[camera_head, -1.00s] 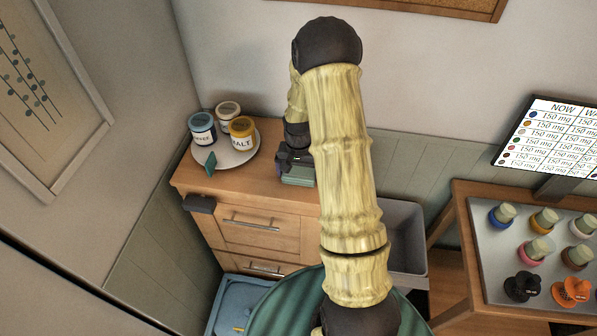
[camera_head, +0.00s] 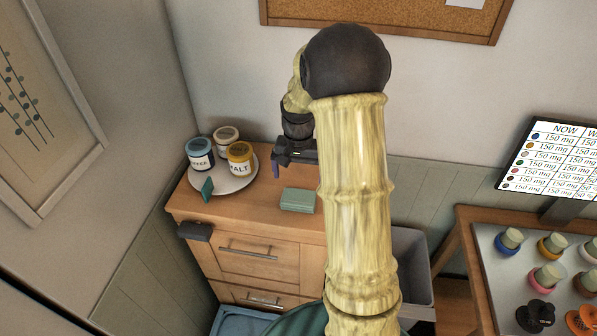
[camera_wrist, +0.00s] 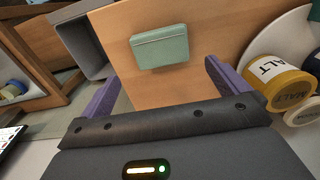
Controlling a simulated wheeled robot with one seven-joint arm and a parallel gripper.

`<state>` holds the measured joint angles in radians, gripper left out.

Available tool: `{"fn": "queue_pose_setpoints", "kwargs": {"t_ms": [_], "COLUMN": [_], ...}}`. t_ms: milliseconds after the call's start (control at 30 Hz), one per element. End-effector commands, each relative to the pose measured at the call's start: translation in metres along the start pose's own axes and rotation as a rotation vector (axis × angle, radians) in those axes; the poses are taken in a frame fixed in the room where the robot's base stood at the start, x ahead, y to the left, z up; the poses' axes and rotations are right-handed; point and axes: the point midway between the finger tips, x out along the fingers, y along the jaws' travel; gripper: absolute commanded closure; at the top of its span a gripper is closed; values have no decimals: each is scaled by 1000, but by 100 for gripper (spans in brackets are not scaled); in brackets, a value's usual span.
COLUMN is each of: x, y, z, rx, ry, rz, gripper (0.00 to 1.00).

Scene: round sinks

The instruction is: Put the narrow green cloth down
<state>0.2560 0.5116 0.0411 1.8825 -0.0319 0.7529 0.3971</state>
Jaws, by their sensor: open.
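The narrow green cloth (camera_head: 297,200) lies folded flat on the wooden cabinet top (camera_head: 262,207), right of the round tray. It also shows in the wrist view (camera_wrist: 160,46), lying between the lines of my two purple fingers and beyond them, with bare wood around it. My gripper (camera_head: 294,170) is above and behind the cloth in the head view, apart from it. In the wrist view my gripper (camera_wrist: 160,85) is open with nothing between its fingers. My arm hides part of the cabinet's right side in the head view.
A round tray (camera_head: 232,184) holds a blue-banded jar (camera_head: 200,155), a yellow malt jar (camera_head: 240,158) and a white jar (camera_head: 226,138). A teal piece (camera_head: 207,188) stands at its front edge. A grey bin (camera_head: 412,262) stands right of the cabinet.

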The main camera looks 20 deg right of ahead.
Motion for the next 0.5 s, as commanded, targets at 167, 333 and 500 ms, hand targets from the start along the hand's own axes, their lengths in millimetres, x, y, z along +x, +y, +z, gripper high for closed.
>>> {"fn": "queue_pose_setpoints", "kwargs": {"t_ms": [167, 333, 500], "x": [-15, -17, -17], "y": [0, 0, 0], "z": [0, 0, 0], "rx": [0, 0, 0], "ry": [1, 0, 0], "rz": [-1, -1, -1], "gripper": [0, 0, 0]}}
